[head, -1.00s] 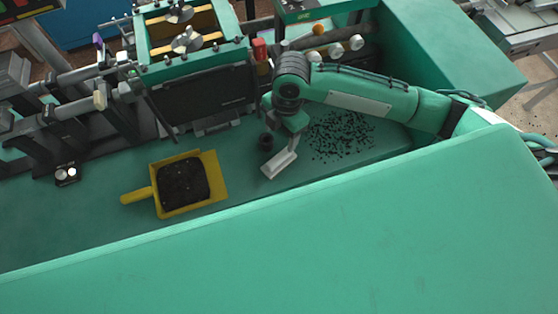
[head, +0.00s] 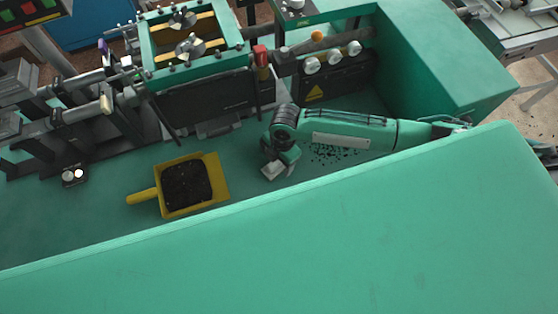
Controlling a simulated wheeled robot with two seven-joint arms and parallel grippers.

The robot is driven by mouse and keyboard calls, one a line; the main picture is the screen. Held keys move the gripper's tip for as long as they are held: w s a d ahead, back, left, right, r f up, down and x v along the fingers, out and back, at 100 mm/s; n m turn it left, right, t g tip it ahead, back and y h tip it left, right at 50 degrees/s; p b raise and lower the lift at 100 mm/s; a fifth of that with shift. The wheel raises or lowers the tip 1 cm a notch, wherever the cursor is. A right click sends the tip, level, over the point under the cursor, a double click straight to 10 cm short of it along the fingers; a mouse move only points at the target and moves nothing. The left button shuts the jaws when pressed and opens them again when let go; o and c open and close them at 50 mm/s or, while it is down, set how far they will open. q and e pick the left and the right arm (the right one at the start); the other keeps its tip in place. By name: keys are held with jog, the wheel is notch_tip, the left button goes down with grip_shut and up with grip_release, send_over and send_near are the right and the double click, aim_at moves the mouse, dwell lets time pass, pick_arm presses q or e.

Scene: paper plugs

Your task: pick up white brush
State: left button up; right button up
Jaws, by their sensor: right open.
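The white brush (head: 270,172) lies on the green bench in the middle of the head view. Only its near-left part shows; my right gripper and wrist cover the rest. My right gripper (head: 277,162) is open and low over the brush, pointing down at its far end. I cannot tell whether the fingers touch it. My left gripper is not in view.
A yellow dustpan (head: 221,184) holding a dark pile (head: 186,184) lies left of the brush. A green machine with a dark front (head: 207,103) stands behind. A green ledge (head: 330,235) runs along the near side.

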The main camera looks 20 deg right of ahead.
jog(key=shift+f, duration=0.6)
jog(key=c, duration=1.2)
jog(key=shift+r, duration=0.15)
notch_tip(320, 180, up, 20)
jog(key=b, duration=0.3)
